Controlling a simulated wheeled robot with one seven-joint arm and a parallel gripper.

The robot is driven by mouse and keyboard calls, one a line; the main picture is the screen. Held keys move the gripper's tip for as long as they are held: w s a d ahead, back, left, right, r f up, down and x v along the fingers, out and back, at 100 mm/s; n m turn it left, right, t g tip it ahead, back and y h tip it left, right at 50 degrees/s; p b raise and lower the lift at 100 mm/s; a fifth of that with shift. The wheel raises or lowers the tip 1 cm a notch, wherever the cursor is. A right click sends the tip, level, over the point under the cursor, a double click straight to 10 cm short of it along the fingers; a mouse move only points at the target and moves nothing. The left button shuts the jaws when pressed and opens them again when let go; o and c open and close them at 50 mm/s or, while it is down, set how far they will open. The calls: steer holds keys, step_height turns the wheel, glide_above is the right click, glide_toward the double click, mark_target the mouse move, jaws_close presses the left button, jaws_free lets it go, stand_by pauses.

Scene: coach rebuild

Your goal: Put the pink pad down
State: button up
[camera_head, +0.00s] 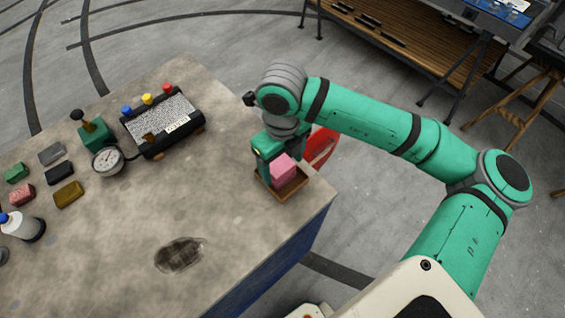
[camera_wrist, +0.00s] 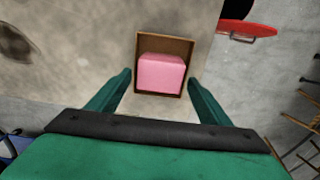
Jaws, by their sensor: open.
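The pink pad (camera_head: 283,168) is a pink block inside a small brown open tray (camera_head: 290,190) near the right corner of the workbench. In the wrist view the pad (camera_wrist: 160,73) sits within the walls of the tray (camera_wrist: 165,41), seen from above. My gripper (camera_head: 271,158) is over the tray at the pad. In the wrist view the fingers of my gripper (camera_wrist: 160,82) are spread wide, one on each side of the tray, with gaps between them and the pad. I cannot tell how far above the bench the fingertips are.
The bench top (camera_head: 120,210) holds a black device (camera_head: 162,120) with coloured knobs, a round gauge (camera_head: 108,160), several small blocks, and a white bottle (camera_head: 22,226) at left. A dark stain (camera_head: 180,254) marks the front. A red round object (camera_head: 320,148) stands beyond the bench edge.

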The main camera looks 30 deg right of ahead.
mark_target(283, 167)
step_height(283, 167, up, 12)
stand_by(0.5)
steer(key=shift+w, duration=0.1)
stand_by(0.4)
